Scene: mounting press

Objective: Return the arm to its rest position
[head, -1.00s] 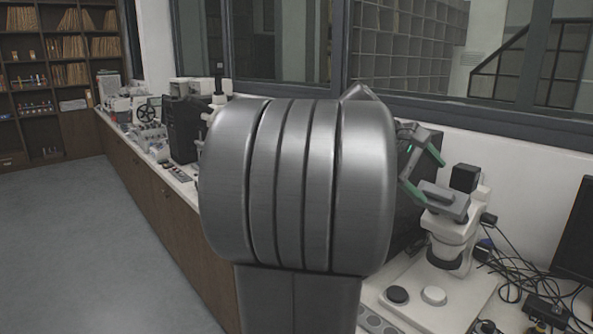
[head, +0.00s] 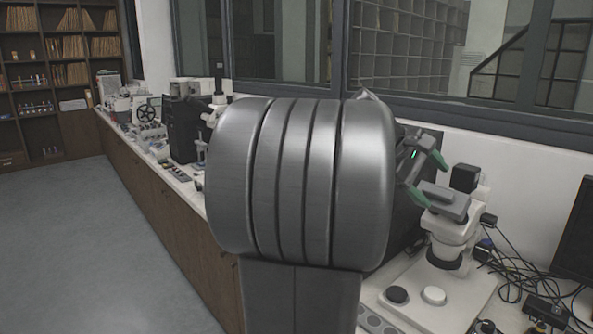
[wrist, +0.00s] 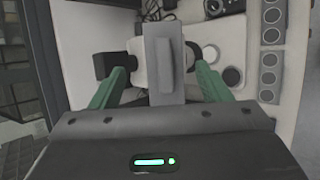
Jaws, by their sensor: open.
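My gripper (head: 432,179) shows at the right of the head view, just beyond my large grey arm joint, above and beside the white microscope (head: 452,235). In the wrist view its two green fingers (wrist: 160,92) are spread apart. The grey top part of the microscope (wrist: 165,60) shows between and beyond the fingers; I cannot tell how close it is. Nothing is held. Most of my forearm is hidden behind the grey joint in the head view.
The microscope's white base carries a black and a white disc (head: 433,295). Cables (head: 515,285) and a dark monitor (head: 577,240) are at the right. A black box (head: 181,128) and other equipment line the counter at left. The floor (head: 90,230) is clear.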

